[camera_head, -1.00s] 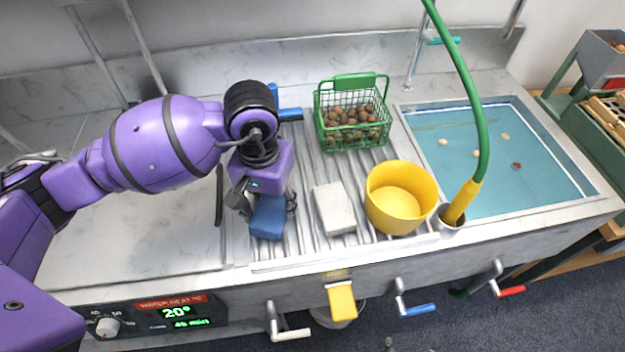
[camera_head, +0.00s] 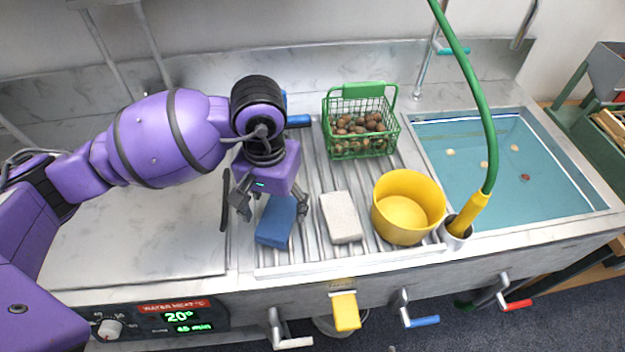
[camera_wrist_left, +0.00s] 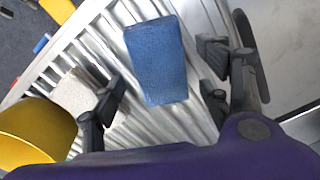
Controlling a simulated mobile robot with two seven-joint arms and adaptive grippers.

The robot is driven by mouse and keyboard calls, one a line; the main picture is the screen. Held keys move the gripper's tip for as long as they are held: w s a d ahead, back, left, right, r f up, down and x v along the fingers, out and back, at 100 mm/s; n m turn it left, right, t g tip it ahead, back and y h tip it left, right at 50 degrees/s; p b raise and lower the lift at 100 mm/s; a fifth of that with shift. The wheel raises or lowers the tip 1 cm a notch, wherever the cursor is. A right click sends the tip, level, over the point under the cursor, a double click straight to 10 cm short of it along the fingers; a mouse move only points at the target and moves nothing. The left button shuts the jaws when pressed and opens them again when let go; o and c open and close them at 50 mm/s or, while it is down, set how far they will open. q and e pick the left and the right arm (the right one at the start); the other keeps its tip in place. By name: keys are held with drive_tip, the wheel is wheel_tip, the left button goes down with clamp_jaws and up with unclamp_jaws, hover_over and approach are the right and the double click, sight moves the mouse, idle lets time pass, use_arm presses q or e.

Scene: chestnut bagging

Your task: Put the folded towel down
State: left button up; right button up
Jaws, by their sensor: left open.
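The folded towel (camera_head: 275,222) is blue and lies on the ribbed drainboard (camera_head: 300,252), left of a pale block. It also shows in the left wrist view (camera_wrist_left: 156,60), flat across the ribs between the two fingers. My left gripper (camera_head: 270,205) is just above the towel, with its fingers spread to either side. In the left wrist view my left gripper (camera_wrist_left: 158,100) is open, with a gap between each finger and the towel. My right gripper does not show in these views.
A pale block (camera_head: 341,217) and a yellow tub (camera_head: 408,207) stand right of the towel. A green basket of chestnuts (camera_head: 361,122) is behind them. The water basin (camera_head: 470,160) and a green hose (camera_head: 480,100) are farther right. Bare counter (camera_head: 140,225) lies to the left.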

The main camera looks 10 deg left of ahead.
sight(278, 216)
use_arm(q)
wheel_tip(278, 216, up, 10)
drive_tip(key=shift+b, duration=0.4)
drive_tip(key=shift+s, duration=0.1)
